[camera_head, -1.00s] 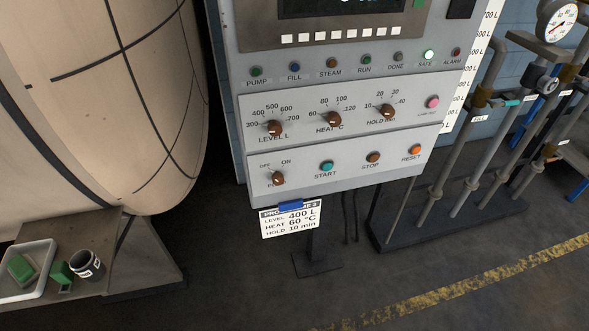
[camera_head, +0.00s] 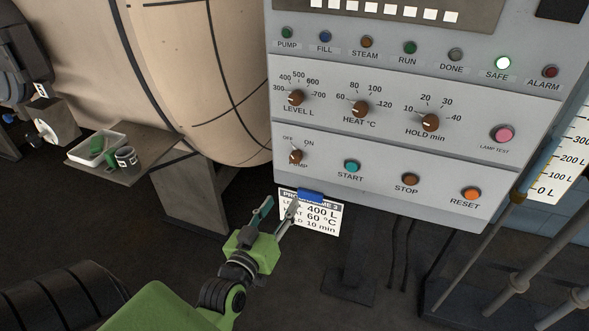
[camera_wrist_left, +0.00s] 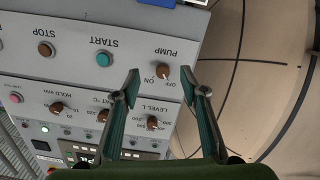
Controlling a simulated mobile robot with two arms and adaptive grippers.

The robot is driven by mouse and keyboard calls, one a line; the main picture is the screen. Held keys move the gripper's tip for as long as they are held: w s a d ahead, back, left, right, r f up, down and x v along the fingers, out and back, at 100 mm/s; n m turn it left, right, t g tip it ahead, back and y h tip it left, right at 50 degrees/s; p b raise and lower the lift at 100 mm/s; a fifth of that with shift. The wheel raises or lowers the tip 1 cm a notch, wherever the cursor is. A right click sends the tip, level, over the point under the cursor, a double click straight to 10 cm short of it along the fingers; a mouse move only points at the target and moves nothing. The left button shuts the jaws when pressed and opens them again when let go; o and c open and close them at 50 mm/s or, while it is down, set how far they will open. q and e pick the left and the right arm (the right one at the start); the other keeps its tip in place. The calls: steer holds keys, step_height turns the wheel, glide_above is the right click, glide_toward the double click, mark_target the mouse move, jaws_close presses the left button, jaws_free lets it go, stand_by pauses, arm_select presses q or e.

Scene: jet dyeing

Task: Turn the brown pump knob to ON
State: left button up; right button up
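The brown pump knob (camera_head: 296,156) sits at the lower left of the grey control panel (camera_head: 330,190), under the OFF and ON marks. Its pointer is too small to read surely. My left gripper (camera_head: 281,206) is open and empty, below the knob and in front of the programme card. In the left wrist view, which shows the panel upside down, the pump knob (camera_wrist_left: 162,73) appears between the spread fingertips (camera_wrist_left: 160,82), apart from both. My right gripper is in neither view.
The START button (camera_head: 351,167) is just right of the knob; the level knob (camera_head: 296,97) is above it. The programme card (camera_head: 322,218) hangs under the panel's lower edge. A large beige vessel (camera_head: 225,80) stands left. The SAFE lamp (camera_head: 502,63) is lit.

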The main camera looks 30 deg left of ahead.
mark_target(294, 159)
arm_select(q)
step_height(294, 159, up, 4)
steer(key=a, duration=0.2)
steer(key=shift+t+y, duration=0.4)
steer(key=x, duration=0.4)
steer(key=p+x, duration=0.1)
steer(key=x, duration=0.8)
steer(key=shift+d, duration=0.4)
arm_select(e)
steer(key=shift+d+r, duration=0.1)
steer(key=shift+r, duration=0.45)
arm_select(q)
steer(key=c, duration=1.1)
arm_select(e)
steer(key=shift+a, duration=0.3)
